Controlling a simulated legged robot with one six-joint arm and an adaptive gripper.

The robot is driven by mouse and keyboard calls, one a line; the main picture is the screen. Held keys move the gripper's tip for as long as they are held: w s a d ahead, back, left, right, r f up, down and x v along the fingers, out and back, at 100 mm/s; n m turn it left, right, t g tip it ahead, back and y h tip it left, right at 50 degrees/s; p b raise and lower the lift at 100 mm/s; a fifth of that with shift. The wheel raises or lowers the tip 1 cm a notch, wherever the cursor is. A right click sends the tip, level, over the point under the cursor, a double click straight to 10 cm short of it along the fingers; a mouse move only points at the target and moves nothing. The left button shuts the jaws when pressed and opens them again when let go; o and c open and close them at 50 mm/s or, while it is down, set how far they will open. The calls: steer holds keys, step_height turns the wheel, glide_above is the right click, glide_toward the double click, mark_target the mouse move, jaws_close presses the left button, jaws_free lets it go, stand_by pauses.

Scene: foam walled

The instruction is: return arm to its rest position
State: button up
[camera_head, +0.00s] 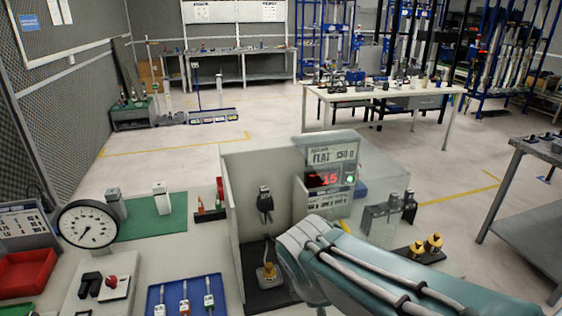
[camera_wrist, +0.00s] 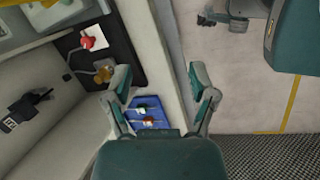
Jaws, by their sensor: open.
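My arm (camera_head: 350,265) reaches in from the lower right of the head view, in front of the walled bench station. My gripper (camera_wrist: 160,80) shows in the wrist view with its two teal fingers spread apart and nothing between them. In the head view its fingers are mostly hidden by my arm. Below the gripper in the wrist view, a blue tray (camera_wrist: 150,113) with small items shows between the fingers. A brass-coloured piece (camera_wrist: 104,74) sits on a black mat near the left finger, apart from it as far as I can tell.
The station has a grey partition (camera_head: 230,225) and a red display (camera_head: 325,179) reading 15. A round dial gauge (camera_head: 88,224), a red bin (camera_head: 27,271) and a blue tray (camera_head: 185,297) stand at left. Open floor (camera_head: 200,150) lies beyond.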

steer(key=s+d+r+m+t+y, duration=0.2)
steer(key=s+d+r+m, duration=0.2)
steer(key=m, duration=1.4)
steer(key=s+d, duration=0.3)
steer(key=d, duration=0.1)
steer(key=shift+s+d+t, duration=0.2)
steer(key=shift+s+t, duration=0.1)
steer(key=shift+s, duration=0.1)
